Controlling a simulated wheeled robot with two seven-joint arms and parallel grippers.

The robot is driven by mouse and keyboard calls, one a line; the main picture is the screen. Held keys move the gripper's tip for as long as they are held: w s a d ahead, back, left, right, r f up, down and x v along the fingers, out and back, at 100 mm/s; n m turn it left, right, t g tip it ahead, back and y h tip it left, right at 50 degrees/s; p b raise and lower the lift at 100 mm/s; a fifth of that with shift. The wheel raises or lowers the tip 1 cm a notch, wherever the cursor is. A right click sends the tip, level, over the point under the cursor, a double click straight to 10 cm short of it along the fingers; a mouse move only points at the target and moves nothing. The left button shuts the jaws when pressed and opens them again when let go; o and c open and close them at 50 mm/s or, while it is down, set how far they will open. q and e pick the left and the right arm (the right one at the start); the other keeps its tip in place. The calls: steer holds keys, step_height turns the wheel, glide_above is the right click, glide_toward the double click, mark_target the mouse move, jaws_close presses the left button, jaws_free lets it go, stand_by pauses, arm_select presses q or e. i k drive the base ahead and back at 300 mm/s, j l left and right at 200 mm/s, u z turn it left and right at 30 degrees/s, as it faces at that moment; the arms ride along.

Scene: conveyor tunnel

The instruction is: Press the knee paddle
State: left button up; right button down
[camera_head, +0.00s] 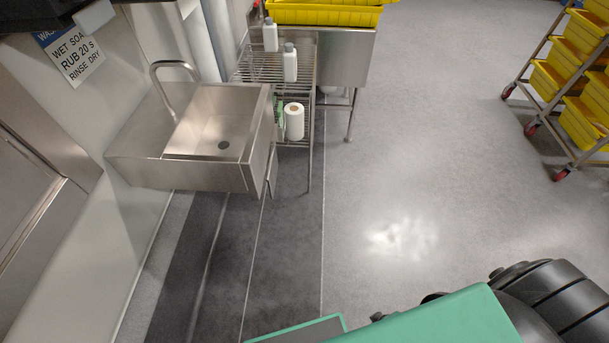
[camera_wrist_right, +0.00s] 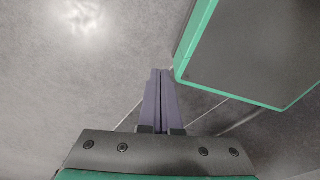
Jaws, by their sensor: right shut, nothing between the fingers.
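A steel hand-wash sink (camera_head: 215,125) with a gooseneck tap (camera_head: 168,80) is mounted on the wall at the left of the head view. A narrow steel plate (camera_head: 271,172) hangs at the sink's front edge and looks like the knee paddle. It is seen nearly edge-on, so its face is mostly hidden. My right gripper (camera_wrist_right: 160,73) is shut and empty in the right wrist view, above bare grey floor and beside a green-edged part of my own body. The sink and paddle are not in that view. My left gripper is in neither view.
A wire rack (camera_head: 309,140) with white bottles (camera_head: 290,64) and a paper roll (camera_head: 294,121) stands just behind the sink. A wheeled rack (camera_head: 533,128) with yellow crates (camera_head: 582,125) is at the far right. The grey floor between is clear.

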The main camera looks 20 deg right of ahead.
mark_target(273, 166)
steer(key=k+z, duration=0.15)
steer(key=i+l, duration=0.1)
steer(key=l, duration=0.3)
steer(key=i+l, duration=0.15)
steer(key=l, duration=0.3)
steer(key=i+l, duration=0.1)
steer(key=l, duration=0.3)
steer(key=i+l, duration=0.15)
steer(key=l, duration=0.25)
steer(key=i+l, duration=0.1)
steer(key=l, duration=0.35)
steer(key=i+l, duration=0.15)
steer(key=l, duration=0.25)
steer(key=u, duration=0.05)
